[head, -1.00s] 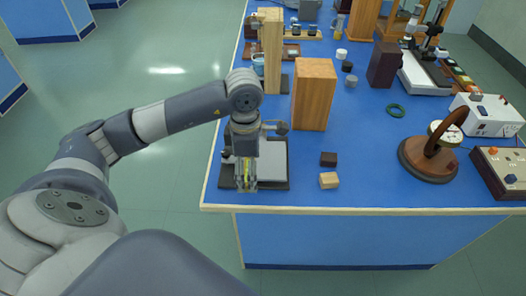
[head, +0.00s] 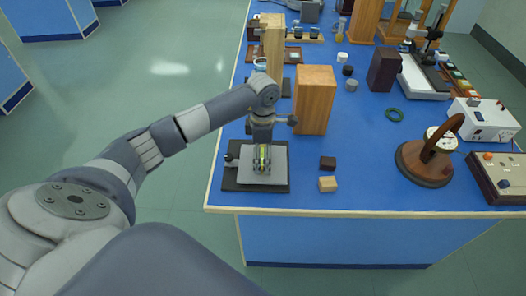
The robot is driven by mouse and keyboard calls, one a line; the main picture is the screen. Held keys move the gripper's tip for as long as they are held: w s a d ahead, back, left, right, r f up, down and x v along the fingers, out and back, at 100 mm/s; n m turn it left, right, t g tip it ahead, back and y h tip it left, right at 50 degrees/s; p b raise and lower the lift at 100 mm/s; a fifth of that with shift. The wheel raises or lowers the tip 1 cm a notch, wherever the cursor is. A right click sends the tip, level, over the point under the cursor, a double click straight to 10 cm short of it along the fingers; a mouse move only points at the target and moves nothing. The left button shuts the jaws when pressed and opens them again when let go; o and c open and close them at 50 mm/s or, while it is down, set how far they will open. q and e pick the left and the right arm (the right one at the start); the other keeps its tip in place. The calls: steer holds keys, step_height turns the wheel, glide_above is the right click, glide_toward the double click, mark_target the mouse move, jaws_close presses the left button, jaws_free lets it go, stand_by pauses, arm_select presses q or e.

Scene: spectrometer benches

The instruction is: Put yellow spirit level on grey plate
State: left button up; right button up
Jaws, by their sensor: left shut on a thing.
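My left gripper (head: 261,163) points down over the grey plate (head: 274,176) near the left front corner of the blue bench. It is shut on the yellow spirit level (head: 262,158), which shows as a small yellow-green strip between the fingers. The plate is light grey and sits on a dark base (head: 240,184). The level is over the middle of the plate; I cannot tell whether it touches it. The fingers hide much of the level. My right gripper is not in view.
A tall wooden block (head: 315,100) stands behind and right of the plate. A dark cube (head: 328,163) and a light wooden block (head: 328,184) lie to its right. A round brown stand with a dial (head: 425,165) is farther right. The bench front between them is clear.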

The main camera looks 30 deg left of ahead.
arm_select(q)
steer(key=shift+f, duration=0.1)
steer(key=shift+f+b, duration=0.15)
steer(key=shift+b, duration=0.15)
steer(key=o, duration=1)
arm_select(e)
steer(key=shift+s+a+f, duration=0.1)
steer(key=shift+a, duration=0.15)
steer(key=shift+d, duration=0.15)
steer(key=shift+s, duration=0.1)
